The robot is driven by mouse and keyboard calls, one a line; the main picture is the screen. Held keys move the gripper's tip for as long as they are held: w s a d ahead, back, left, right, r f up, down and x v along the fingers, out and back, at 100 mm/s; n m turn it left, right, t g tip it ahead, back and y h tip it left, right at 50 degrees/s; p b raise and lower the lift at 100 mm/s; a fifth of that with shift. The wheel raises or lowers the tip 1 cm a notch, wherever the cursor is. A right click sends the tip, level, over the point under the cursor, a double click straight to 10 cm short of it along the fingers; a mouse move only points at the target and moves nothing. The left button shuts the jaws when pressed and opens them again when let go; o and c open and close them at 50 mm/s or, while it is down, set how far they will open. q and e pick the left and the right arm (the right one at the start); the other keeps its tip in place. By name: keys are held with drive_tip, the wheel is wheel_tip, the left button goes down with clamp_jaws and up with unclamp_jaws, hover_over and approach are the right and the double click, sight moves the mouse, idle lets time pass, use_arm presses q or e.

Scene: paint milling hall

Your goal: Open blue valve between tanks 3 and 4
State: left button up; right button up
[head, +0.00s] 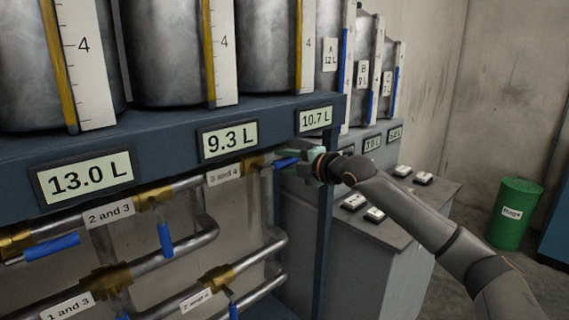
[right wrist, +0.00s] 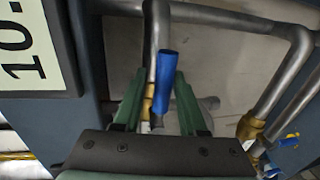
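The valve labelled "3 and 4" (head: 224,174) sits on the upper pipe at the right end of the tank rack. Its body is brass (head: 254,163), and its blue handle (head: 286,162) points right in the head view. My right gripper (head: 300,160) is at the handle's outer end. In the right wrist view the blue handle (right wrist: 165,80) stands between the two green fingers (right wrist: 160,105), which are apart. The handle looks nearer the right finger, with a gap at the left one; I cannot tell whether it touches. My left gripper is out of view.
The blue rack beam (head: 150,135) with litre displays runs just above the valve. Other blue-handled valves, such as "2 and 3" (head: 165,240), sit on pipes to the left and below. A grey cabinet (head: 350,260) stands to the right, with a green rags bin (head: 514,215) beyond.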

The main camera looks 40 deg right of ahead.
drive_tip(key=shift+o, duration=0.9)
drive_tip(key=shift+f, duration=0.1)
drive_tip(key=shift+s, duration=0.1)
drive_tip(key=shift+s+d, duration=0.1)
drive_tip(key=shift+s, duration=0.15)
drive_tip(key=v, duration=0.1)
drive_tip(key=b+v, duration=0.2)
drive_tip(key=shift+s+d+f, duration=0.1)
drive_tip(key=shift+s+f, duration=0.05)
drive_tip(key=shift+s, duration=0.25)
drive_tip(key=shift+s+b, duration=0.35)
drive_tip(key=shift+b, duration=0.15)
drive_tip(key=shift+s+b, duration=0.25)
drive_tip(key=shift+b, duration=0.7)
drive_tip(key=b, duration=0.9)
approach(288, 165)
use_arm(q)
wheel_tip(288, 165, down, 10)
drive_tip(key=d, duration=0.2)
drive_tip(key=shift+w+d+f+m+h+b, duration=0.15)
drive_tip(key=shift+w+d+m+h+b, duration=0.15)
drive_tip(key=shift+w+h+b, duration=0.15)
use_arm(e)
drive_tip(key=shift+s+r, duration=0.55)
drive_tip(key=shift+s, duration=0.2)
